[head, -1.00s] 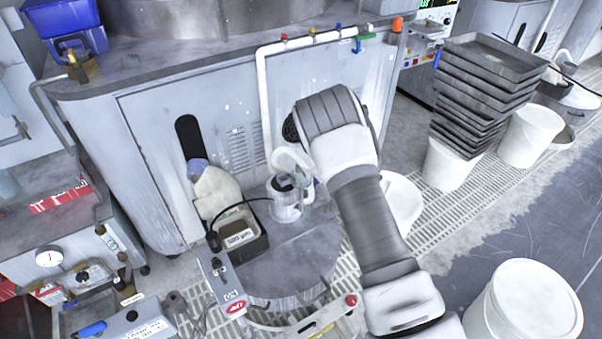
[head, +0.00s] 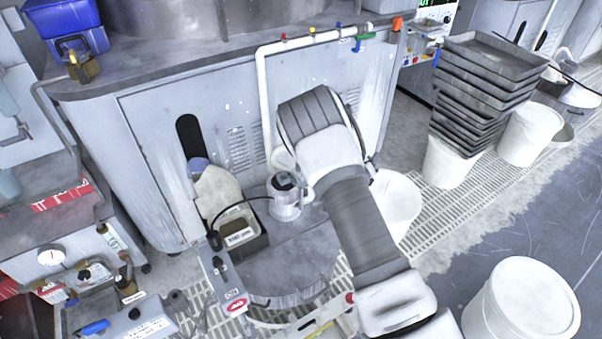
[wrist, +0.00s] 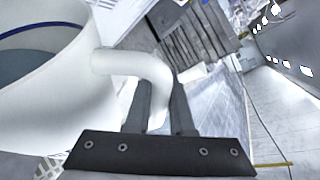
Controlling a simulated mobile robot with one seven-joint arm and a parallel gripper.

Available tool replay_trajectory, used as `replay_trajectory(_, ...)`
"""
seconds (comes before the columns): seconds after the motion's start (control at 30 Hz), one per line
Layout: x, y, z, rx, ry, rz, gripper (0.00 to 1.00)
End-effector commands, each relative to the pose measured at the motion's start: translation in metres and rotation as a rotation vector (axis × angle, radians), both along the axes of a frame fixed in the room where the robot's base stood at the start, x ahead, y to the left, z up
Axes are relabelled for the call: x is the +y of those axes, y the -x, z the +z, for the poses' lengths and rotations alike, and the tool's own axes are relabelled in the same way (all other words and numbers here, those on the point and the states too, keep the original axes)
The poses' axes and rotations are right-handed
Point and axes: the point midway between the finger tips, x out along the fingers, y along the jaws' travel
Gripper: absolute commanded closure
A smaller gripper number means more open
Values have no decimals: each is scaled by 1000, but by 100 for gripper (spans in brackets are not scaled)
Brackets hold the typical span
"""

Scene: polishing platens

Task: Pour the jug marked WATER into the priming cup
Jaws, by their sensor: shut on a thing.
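A white jug (wrist: 62,100) fills the left of the wrist view, with a blue line inside its rim and grey liquid inside. Its handle (wrist: 135,66) reaches to my gripper (wrist: 165,100), whose dark fingers are shut on it. No WATER marking shows on the visible side. In the head view my arm hides the gripper and most of what it holds. A small clear vessel (head: 286,208) with a dark top stands on the round grey stand beside my arm; it may be the priming cup, but I see no label.
A black tray (head: 262,243) with a labelled block and a black cable lie left of the clear vessel. A switch box (head: 222,283) stands at the stand's front. White buckets (head: 522,308) and stacked trays (head: 485,75) are on the right. The grey cabinet (head: 150,150) rises behind.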

Motion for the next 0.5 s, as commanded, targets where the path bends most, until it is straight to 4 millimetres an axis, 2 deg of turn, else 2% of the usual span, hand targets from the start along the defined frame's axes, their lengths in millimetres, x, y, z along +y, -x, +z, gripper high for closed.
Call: replay_trajectory(0.5,5,-2,12,4,52,1,100)
